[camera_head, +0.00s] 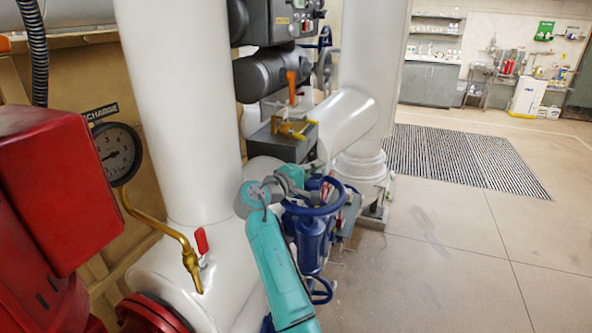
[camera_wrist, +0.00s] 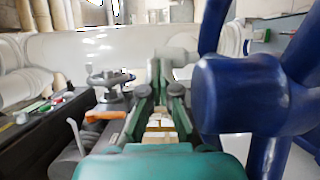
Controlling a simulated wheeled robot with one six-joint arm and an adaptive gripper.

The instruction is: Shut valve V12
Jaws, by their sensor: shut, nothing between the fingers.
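No V12 tag can be read in either view, so I cannot tell which valve it is. A blue valve (camera_head: 312,240) with a blue handwheel (camera_head: 338,207) stands beside the white pipes, right at my arm's end. My gripper (camera_head: 290,176) is at the wheel's upper left side, and the arm partly hides the valve. In the wrist view, my gripper (camera_wrist: 160,72) is shut and empty. The blue handwheel's hub (camera_wrist: 235,95) and spokes loom large just right of the fingers. Whether the fingers touch the wheel cannot be told.
Large white pipes (camera_head: 180,100) stand left and behind. A yellow handle (camera_head: 292,129) and an orange lever (camera_head: 291,86) sit behind the gripper. A gauge (camera_head: 116,153), red-handled tap (camera_head: 201,241) and red housing (camera_head: 55,190) are at left. Floor (camera_head: 450,260) at right is clear.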

